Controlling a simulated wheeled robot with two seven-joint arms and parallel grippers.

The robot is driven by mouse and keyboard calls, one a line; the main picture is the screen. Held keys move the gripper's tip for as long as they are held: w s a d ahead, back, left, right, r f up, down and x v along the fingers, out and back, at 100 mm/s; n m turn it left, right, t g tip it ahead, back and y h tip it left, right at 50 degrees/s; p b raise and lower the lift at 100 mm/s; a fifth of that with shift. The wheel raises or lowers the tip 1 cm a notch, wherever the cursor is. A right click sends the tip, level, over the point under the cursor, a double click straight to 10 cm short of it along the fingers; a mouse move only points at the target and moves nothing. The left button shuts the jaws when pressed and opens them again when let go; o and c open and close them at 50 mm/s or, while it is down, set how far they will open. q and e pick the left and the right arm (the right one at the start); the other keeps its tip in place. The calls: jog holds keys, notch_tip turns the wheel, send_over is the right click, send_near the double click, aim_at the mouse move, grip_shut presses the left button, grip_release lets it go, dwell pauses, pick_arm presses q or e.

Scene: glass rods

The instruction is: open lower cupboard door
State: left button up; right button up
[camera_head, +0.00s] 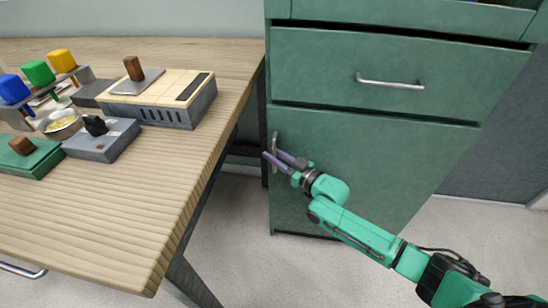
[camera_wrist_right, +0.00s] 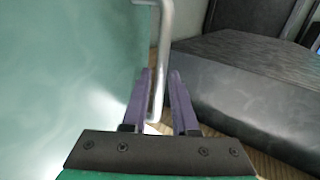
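The lower cupboard door (camera_head: 375,170) is a green panel below a drawer, and it looks closed. Its vertical metal handle (camera_head: 275,146) is at the door's left edge. My right gripper (camera_head: 270,157) is at the lower part of this handle. In the right wrist view the handle (camera_wrist_right: 163,45) runs down and its lower end lies between the two purple fingers of the gripper (camera_wrist_right: 161,75). The fingers are apart, with gaps visible beside the bar. The green door surface (camera_wrist_right: 65,70) fills the left of that view. My left gripper is not in view.
A drawer (camera_head: 390,75) with a horizontal handle (camera_head: 390,83) is above the door. A wooden table (camera_head: 150,190) stands close on the left, its leg near the handle side. It carries a hotplate-like box (camera_head: 170,115) and several small items. Floor (camera_head: 450,235) is clear to the right.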

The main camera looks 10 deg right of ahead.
grip_shut()
dwell(1.4)
